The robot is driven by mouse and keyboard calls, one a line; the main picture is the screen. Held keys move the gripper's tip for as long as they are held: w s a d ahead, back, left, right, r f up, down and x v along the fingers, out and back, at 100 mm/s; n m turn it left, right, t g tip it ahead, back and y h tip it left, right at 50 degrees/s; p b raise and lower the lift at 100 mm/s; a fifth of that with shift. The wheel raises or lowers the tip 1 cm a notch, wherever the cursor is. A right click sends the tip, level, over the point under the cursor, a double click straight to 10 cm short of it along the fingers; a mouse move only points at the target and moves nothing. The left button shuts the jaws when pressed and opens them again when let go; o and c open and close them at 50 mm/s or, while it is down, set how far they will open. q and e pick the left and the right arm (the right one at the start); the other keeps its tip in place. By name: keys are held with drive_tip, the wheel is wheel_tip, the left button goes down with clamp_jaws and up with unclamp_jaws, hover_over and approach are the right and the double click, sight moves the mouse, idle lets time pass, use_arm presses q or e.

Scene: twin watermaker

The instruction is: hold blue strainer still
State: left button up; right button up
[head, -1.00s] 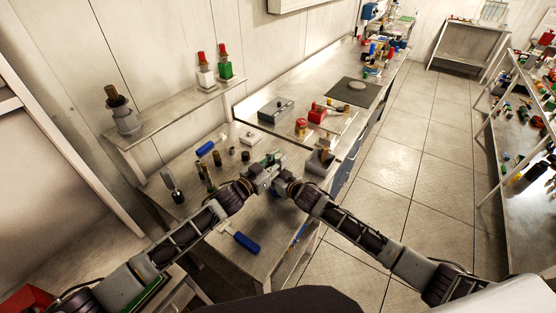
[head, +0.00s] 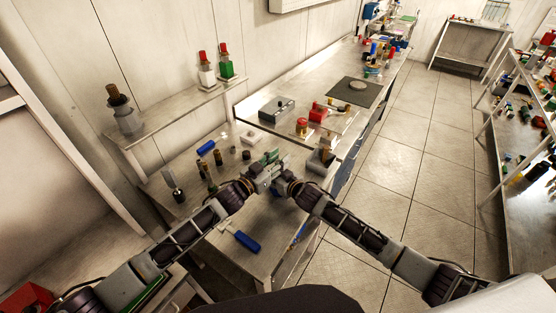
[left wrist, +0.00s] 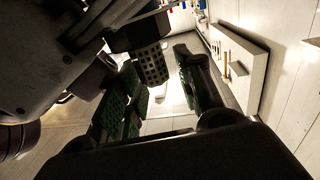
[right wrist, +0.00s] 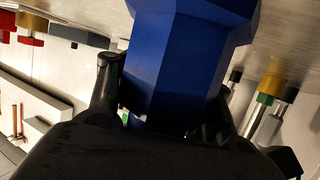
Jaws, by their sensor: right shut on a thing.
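The blue strainer (right wrist: 178,65) has a blue faceted body that fills the middle of the right wrist view. My right gripper (right wrist: 166,75) is shut on it, one finger on each side. In the left wrist view a dark perforated cylinder (left wrist: 152,66) shows between the fingers of my left gripper (left wrist: 158,82). These fingers, with green pads, stand apart with gaps beside the cylinder, so the left gripper is open. In the head view the left gripper (head: 268,167) is close against the right one above the bench, and the two hide the strainer's body.
The bench (head: 205,232) carries a blue-handled tool (head: 245,240) in front and several small dark and brass cylinders (head: 217,158) to the left. A grey box (head: 277,109) and a red block (head: 318,112) stand farther back. Open floor lies to the right.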

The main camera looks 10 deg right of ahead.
use_arm(q)
drive_tip(key=shift+s+d+f, duration=0.15)
drive_tip(key=shift+s+f, duration=0.25)
drive_tip(key=shift+f, duration=0.1)
drive_tip(key=shift+v, duration=0.8)
use_arm(e)
drive_tip(key=shift+w+r, duration=0.1)
use_arm(q)
drive_tip(key=v, duration=1)
drive_tip(key=shift+w+a+r, duration=0.25)
drive_tip(key=shift+r, duration=0.2)
use_arm(e)
drive_tip(key=o, duration=1.5)
drive_tip(key=shift+v, duration=6)
